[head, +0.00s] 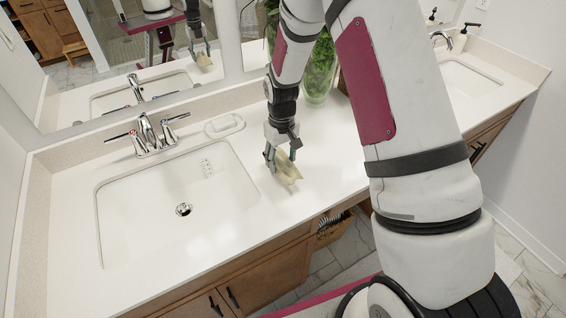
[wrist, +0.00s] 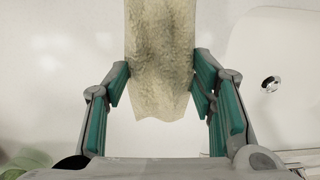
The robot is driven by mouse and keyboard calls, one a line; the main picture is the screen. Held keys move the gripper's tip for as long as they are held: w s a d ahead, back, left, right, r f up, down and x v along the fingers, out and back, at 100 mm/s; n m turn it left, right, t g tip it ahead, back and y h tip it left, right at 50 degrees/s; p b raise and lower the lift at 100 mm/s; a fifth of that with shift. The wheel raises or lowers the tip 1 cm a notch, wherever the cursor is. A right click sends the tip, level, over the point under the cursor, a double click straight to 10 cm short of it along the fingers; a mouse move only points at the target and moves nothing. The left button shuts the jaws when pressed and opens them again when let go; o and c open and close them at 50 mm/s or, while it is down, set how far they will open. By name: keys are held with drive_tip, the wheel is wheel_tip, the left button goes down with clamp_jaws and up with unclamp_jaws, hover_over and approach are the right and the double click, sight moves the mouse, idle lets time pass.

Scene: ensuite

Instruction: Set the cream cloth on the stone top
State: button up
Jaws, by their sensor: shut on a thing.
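My gripper (head: 278,156) is shut on the cream cloth (head: 288,171), over the white stone top (head: 325,165) just right of the left sink. In the wrist view the cloth (wrist: 160,60) hangs between the green finger pads of my gripper (wrist: 160,88), its upper end running out of the picture. The cloth is pale, thin and crumpled. In the head view its lower edge is close to the stone top; I cannot tell whether it touches. A faint shadow lies below it.
The left sink (head: 165,205) with its tap (head: 149,132) is beside my gripper. A white soap dish (head: 224,125) sits behind. A green plant in a glass vase (head: 320,75) stands at the back. A second sink (head: 465,80) is at the right. The counter front is clear.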

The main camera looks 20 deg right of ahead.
sight(283, 157)
drive_tip(key=shift+w+d, duration=0.15)
drive_tip(key=shift+w, duration=0.05)
drive_tip(key=shift+w+d+f+p, duration=0.1)
drive_tip(key=shift+w+f+p, duration=0.15)
drive_tip(key=shift+f, duration=0.65)
drive_tip(key=shift+w+d+f+p, duration=0.1)
drive_tip(key=shift+f+p, duration=0.1)
drive_tip(key=shift+f, duration=0.7)
drive_tip(key=shift+f, duration=0.1)
drive_tip(key=o, duration=1.1)
